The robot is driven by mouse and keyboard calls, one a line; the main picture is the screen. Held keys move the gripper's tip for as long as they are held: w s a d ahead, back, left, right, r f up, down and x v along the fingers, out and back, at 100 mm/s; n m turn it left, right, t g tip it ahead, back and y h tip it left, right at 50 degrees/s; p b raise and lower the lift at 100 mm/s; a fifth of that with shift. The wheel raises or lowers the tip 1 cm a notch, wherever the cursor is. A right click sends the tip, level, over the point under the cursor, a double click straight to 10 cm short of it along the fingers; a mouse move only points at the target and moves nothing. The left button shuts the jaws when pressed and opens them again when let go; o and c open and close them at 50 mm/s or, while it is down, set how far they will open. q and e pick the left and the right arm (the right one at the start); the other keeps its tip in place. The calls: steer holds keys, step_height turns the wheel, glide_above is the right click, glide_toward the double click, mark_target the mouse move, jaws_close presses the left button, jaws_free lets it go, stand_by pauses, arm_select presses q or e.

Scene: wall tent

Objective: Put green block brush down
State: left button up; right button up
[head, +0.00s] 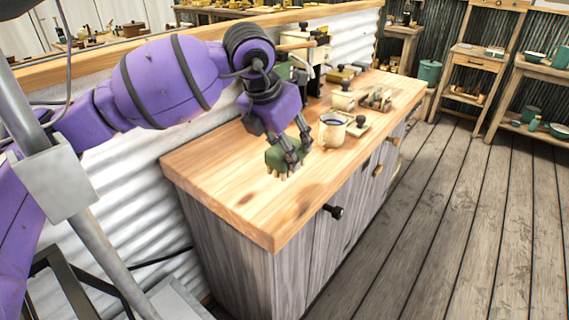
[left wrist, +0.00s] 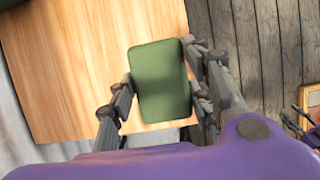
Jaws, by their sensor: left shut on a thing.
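The green block brush (head: 280,157) is between the fingers of my left gripper (head: 292,150), over the near part of the wooden counter (head: 225,178). Pale bristles show on its underside, facing down. In the left wrist view the brush (left wrist: 162,82) is a green rounded block, with the fingers of my left gripper (left wrist: 160,95) shut on its two sides. The counter top (left wrist: 60,60) lies beneath it. I cannot tell whether the bristles touch the wood. My right gripper is in neither view.
A cream mug (head: 333,133) with dark blue inside stands farther along the counter, beside a small tray with a black-knobbed tool (head: 358,126). More items and a machine stand behind. The counter's near end is bare. Shelves (head: 475,62) stand at the right.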

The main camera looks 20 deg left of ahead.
arm_select(q)
steer(key=w+f, duration=0.1)
steer(key=f, duration=0.1)
steer(key=w+a+f, duration=0.1)
steer(key=w+f, duration=0.1)
steer(key=shift+w+a+f, duration=0.1)
steer(key=shift+a+f, duration=0.1)
steer(key=shift+f, duration=0.05)
steer(key=shift+w+a+f+p, duration=0.1)
steer(key=shift+w+f+p, duration=0.05)
steer(key=shift+f, duration=0.65)
steer(key=shift+w+f+p, duration=0.1)
steer(key=shift+f+p, duration=0.05)
steer(key=shift+f, duration=0.65)
steer(key=shift+f, duration=0.15)
steer(key=o, duration=1)
steer(key=shift+f, duration=0.1)
steer(key=b+v, duration=0.1)
steer(key=v, duration=0.7)
steer(key=shift+w, duration=0.2)
